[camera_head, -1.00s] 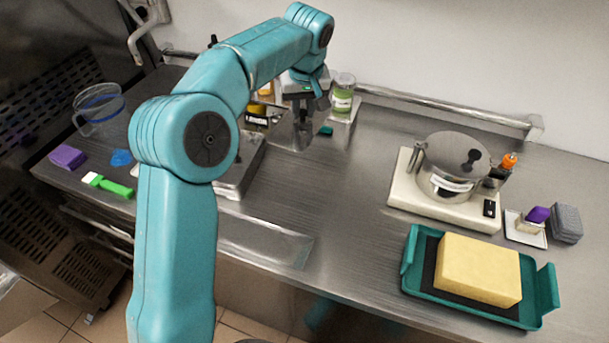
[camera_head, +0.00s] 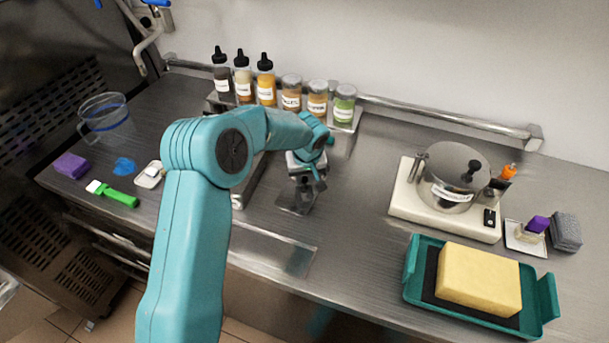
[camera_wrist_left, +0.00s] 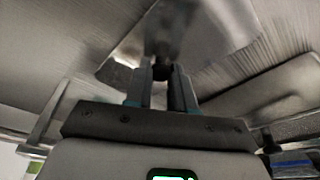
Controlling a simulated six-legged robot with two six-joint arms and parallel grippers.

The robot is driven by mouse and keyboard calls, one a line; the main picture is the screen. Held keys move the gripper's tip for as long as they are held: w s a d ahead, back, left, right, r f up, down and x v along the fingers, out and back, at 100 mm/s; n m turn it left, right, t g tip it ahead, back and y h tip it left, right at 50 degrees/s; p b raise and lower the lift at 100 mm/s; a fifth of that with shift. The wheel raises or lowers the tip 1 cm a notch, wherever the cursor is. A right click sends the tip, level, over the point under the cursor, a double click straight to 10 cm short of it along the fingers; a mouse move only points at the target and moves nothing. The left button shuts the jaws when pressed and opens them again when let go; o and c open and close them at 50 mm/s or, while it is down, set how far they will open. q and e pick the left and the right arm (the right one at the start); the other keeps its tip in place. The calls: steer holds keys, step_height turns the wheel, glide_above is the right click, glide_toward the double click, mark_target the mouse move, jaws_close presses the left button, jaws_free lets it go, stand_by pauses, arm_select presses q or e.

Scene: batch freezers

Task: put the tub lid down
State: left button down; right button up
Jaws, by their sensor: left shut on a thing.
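My left gripper (camera_head: 303,184) is shut on the tub lid (camera_head: 295,204), a thin grey steel plate. It holds the lid low over the steel counter, right of the long steel piece behind my arm. In the left wrist view the gripper (camera_wrist_left: 163,80) has its fingers around a small dark knob, and the lid (camera_wrist_left: 215,35) spreads out beyond them. Whether the lid touches the counter I cannot tell. No tub can be clearly made out; my left arm hides part of the counter. My right gripper is not in view.
Bottles (camera_head: 242,78) and labelled jars (camera_head: 317,98) stand in a row at the back. A scale (camera_head: 405,198) carrying a steel pot (camera_head: 450,175) is at right, behind a teal tray (camera_head: 412,270) with a yellow block (camera_head: 478,278). The counter (camera_head: 350,215) between lid and scale is clear.

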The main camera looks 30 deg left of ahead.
arm_select(q)
steer(key=shift+f, duration=0.25)
steer(key=shift+s+r, duration=0.1)
steer(key=shift+s, duration=0.05)
steer(key=shift+f+b, duration=0.2)
steer(key=shift+b, duration=0.1)
steer(key=c, duration=1)
jaws_free()
steer(key=shift+o, duration=0.2)
steer(key=shift+r, duration=0.1)
steer(key=shift+r, duration=0.15)
